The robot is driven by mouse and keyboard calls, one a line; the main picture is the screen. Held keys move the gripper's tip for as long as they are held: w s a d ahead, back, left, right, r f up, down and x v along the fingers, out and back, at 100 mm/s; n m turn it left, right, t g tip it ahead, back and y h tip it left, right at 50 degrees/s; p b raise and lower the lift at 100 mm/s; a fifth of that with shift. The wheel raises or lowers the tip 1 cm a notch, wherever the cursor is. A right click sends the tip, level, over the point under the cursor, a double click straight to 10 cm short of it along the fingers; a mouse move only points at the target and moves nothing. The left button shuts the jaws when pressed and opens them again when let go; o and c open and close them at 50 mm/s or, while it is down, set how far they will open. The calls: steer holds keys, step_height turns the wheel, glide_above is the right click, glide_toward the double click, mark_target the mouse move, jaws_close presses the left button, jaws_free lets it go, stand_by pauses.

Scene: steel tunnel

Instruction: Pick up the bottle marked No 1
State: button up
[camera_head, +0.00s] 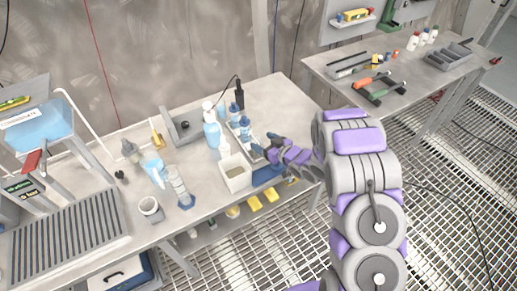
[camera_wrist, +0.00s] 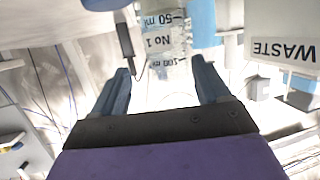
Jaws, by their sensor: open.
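In the head view my gripper (camera_head: 262,147) is over the workbench, beside two small blue-capped bottles (camera_head: 245,128). The labels there are too small to tell which one is No 1.
A box marked WASTE (camera_wrist: 285,52) stands to the right in the wrist view. The bench's back right area (camera_head: 282,97) is clear.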

mark_target(253, 139)
steer(key=w+a, duration=0.1)
steer(key=w+a+f+b, duration=0.1)
steer(key=a, duration=0.1)
steer(key=w+a, duration=0.1)
steer(key=a, duration=0.1)
steer(key=shift+a+f, duration=0.1)
steer(key=shift+f, duration=0.3)
steer(key=shift+d+r, duration=0.1)
steer(key=shift+d, duration=0.6)
steer(key=c, duration=0.3)
steer(key=shift+s, duration=0.1)
steer(key=c, duration=0.3)
steer(key=shift+a, duration=0.4)
steer(key=c, duration=0.3)
steer(key=shift+c, duration=0.8)
